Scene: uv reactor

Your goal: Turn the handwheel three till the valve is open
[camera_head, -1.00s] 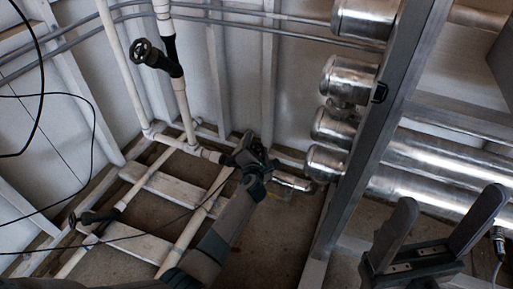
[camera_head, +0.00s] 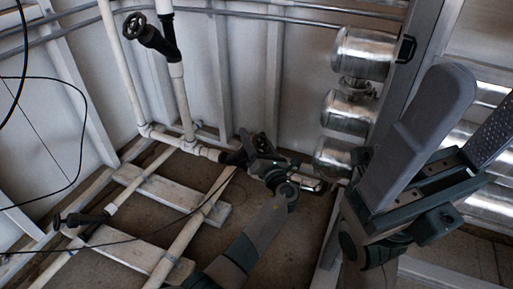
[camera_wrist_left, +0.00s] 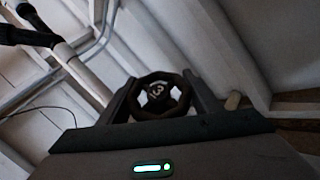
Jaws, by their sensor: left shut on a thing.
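Handwheel three (camera_wrist_left: 158,97) is a dark round wheel with spokes and a pale "3" at its hub, in the middle of the left wrist view. My left gripper (camera_wrist_left: 160,90) has one finger on each side of the rim and is shut on it. In the head view my left arm rises from the bottom to this gripper (camera_head: 258,143), low by the back wall. There the gripper and wheel are small and dark, and the wheel is largely hidden. My right gripper (camera_head: 480,95) is large at the right, its fingers apart and empty. The valve's inner state is not visible.
Another handwheel (camera_head: 134,25) sits on a white pipe at upper left. A dark valve (camera_head: 80,219) is at lower left. White pipes (camera_head: 185,235) and planks cross the floor. Shiny metal cylinders (camera_head: 347,113) and a grey post (camera_head: 428,40) stand at right. Thin cables hang at left.

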